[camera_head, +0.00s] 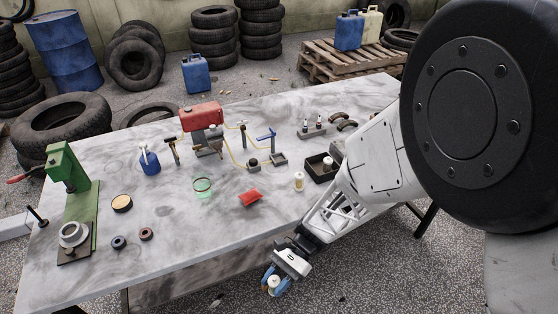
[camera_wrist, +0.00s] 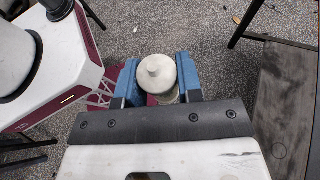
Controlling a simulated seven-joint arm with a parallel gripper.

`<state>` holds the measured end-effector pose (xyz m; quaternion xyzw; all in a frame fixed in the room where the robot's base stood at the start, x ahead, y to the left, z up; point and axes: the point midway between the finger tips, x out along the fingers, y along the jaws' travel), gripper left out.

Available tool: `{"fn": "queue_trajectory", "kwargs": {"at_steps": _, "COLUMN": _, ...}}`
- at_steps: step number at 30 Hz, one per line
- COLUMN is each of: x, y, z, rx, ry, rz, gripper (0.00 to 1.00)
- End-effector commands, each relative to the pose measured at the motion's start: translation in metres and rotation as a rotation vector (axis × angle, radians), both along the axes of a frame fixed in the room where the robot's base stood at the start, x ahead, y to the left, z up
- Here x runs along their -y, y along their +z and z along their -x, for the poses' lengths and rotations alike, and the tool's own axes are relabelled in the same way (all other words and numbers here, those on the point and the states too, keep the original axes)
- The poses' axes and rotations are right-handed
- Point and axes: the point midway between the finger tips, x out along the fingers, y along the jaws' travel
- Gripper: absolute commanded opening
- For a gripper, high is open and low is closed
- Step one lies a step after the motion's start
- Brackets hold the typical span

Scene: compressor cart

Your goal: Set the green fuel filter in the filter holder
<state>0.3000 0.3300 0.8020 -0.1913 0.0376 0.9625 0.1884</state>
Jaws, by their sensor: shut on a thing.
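My gripper (camera_head: 274,280) is off the table's front edge, above the floor, with its blue fingers shut on a small filter. In the wrist view the held filter (camera_wrist: 157,72) has a cream top with a round nub and sits between the fingers (camera_wrist: 160,88). Its lower body is mostly hidden, and I cannot tell a green colour on it. A similar cream-topped filter (camera_head: 299,181) stands on the table. Small dark fittings by the yellow hose, one (camera_head: 253,165) and another (camera_head: 279,159), stand mid-table; I cannot tell which is the filter holder.
A black tray (camera_head: 316,172) holds another pale piece. The table's front middle is clear.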

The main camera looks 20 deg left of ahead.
Motion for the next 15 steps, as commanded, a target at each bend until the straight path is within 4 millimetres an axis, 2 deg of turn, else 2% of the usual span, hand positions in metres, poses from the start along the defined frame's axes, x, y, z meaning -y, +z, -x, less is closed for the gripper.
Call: {"fn": "queue_trajectory", "kwargs": {"at_steps": 15, "x": 0.036, "y": -0.019, "z": 0.007, "rx": -0.002, "ry": 0.668, "rz": 0.001, "gripper": 0.10}}
